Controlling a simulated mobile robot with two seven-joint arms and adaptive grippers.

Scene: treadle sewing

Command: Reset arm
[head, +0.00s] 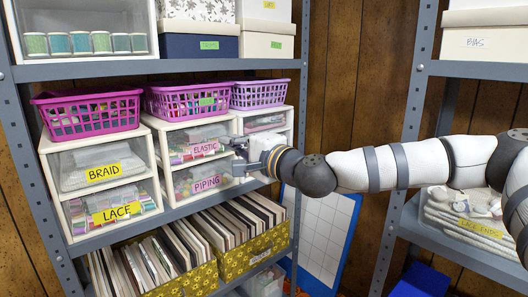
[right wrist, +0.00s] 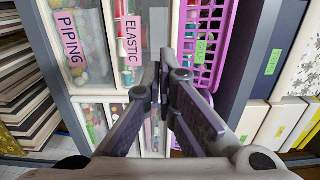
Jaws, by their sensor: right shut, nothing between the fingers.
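My right arm comes in from the right in the head view and reaches to the drawer units on the middle shelf. My right gripper (head: 238,156) is in front of the middle drawer unit, at the right side of its ELASTIC drawer (head: 200,146) and PIPING drawer (head: 203,177). In the right wrist view the two fingers (right wrist: 163,70) are together at the tips with nothing between them. The ELASTIC label (right wrist: 131,40) and PIPING label (right wrist: 69,39) appear sideways there. I cannot tell whether the fingertips touch the drawer unit. My left gripper is not in view.
Purple baskets (head: 174,103) sit on the drawer units. BRAID (head: 104,172) and LACE (head: 118,211) drawers stand left. Yellow patterned bins (head: 252,250) fill the shelf below. A blue-edged gridded board (head: 326,235) leans against the wooden wall. Another grey shelf rack (head: 419,68) stands right.

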